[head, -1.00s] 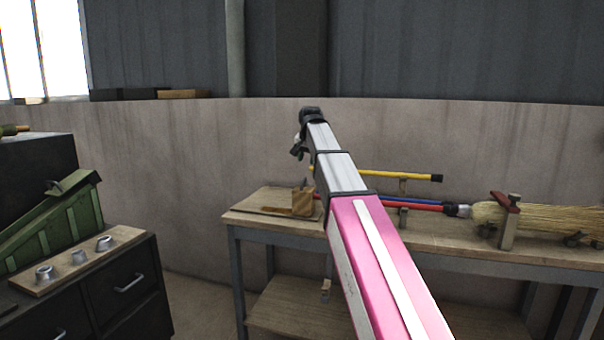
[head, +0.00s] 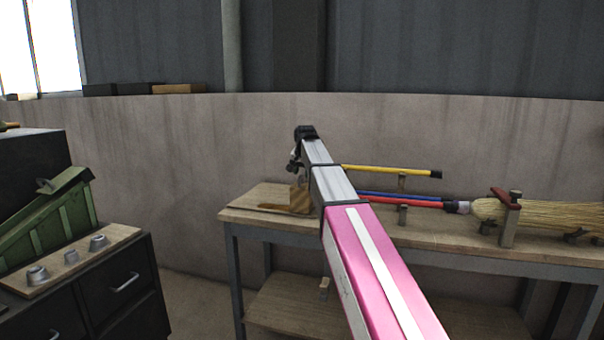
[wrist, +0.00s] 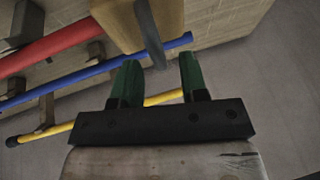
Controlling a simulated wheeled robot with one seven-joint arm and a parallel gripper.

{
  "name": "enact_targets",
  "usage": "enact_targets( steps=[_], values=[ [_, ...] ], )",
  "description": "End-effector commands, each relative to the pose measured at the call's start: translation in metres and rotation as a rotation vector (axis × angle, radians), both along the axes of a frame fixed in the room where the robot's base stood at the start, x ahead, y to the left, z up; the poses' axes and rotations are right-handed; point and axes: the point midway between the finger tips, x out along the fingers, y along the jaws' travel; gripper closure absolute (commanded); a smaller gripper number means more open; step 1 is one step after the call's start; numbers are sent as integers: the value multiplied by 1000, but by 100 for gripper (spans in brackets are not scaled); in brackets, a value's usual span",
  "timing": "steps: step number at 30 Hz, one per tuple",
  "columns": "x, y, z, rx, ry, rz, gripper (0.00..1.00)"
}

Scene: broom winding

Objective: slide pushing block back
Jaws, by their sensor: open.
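The wooden pushing block (head: 300,198) sits near the left end of the workbench (head: 440,238). In the wrist view the block (wrist: 115,22) is at the top, with a dark strip along its side. My gripper (wrist: 158,68) is open and empty, its two green fingers apart, pointing toward the block and not around it. In the head view the gripper (head: 293,165) shows small, above the block, partly behind my arm. The fingertips are near the blue rod's end (wrist: 178,42); I cannot tell the exact gap.
Red (head: 420,207), blue (head: 400,197) and yellow (head: 395,170) rods lie along the bench, on supports. A straw broom head (head: 555,215) rests at the right. A dark cabinet (head: 110,300) stands left, with floor between it and the bench.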

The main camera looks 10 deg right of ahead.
Motion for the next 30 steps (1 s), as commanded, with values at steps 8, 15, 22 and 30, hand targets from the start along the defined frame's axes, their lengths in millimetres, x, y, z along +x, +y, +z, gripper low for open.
enact_targets(
  steps=[8,15,22,30],
  values=[
    [2,0,-4,0,0,0,60],
    [2,0,-4,0,0,0,100],
    [3,3,-4,0,0,0,100],
    [21,42,-3,0,-1,3,100]
  ],
)
